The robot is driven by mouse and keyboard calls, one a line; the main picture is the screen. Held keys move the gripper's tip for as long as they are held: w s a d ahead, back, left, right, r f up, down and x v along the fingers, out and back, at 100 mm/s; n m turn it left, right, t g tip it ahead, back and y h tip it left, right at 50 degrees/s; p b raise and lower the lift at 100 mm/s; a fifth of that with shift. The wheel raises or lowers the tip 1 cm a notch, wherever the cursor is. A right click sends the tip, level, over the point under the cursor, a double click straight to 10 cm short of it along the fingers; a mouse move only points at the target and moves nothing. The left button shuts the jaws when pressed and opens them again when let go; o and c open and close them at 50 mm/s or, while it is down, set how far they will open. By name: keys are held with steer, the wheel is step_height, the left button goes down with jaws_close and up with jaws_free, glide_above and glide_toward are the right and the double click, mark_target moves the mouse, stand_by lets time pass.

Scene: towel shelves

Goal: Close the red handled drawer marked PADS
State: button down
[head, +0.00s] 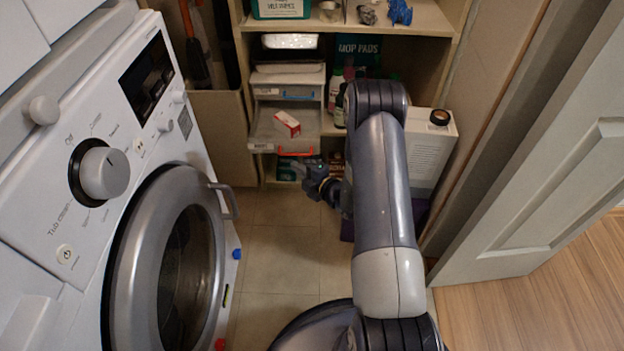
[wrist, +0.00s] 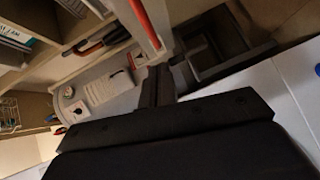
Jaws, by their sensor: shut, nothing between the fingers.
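The drawer (head: 262,133) with the red handle (head: 296,151) stands pulled out from a small drawer unit in the shelves in the head view. It is a see-through tray with a red and white box (head: 287,123) inside. A small label (head: 262,146) on its front is too small to read. My gripper (head: 303,170) is just in front of and below the handle, shut and empty. In the wrist view the red handle (wrist: 146,22) runs above my shut fingertips (wrist: 158,72). I cannot tell whether they touch the drawer front.
A blue-edged drawer (head: 286,93) sits shut above. A white washing machine (head: 85,190) with a protruding round door (head: 160,275) stands left. A white carton (head: 428,145) and an open door (head: 545,160) are right. The tiled floor (head: 280,250) in the middle is clear.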

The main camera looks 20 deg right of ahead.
mark_target(291, 145)
steer(key=shift+w+d+f, duration=0.1)
steer(key=shift+w+d, duration=0.15)
steer(key=shift+w, duration=0.3)
steer(key=shift+w+d+f, duration=0.15)
steer(key=shift+w+d, duration=0.05)
steer(key=shift+w, duration=0.35)
steer(key=shift+w+d+f, duration=0.1)
steer(key=shift+w+d, duration=0.15)
steer(key=shift+w, duration=0.3)
steer(key=shift+w+d+b, duration=0.2)
steer(key=shift+w+b, duration=0.05)
steer(key=shift+w, duration=0.4)
steer(key=shift+w+d+b, duration=0.25)
steer(key=shift+w+b, duration=0.05)
steer(key=shift+w, duration=0.35)
steer(key=shift+w+d+b, duration=0.2)
steer(key=shift+w+b, duration=0.05)
steer(key=shift+w, duration=0.4)
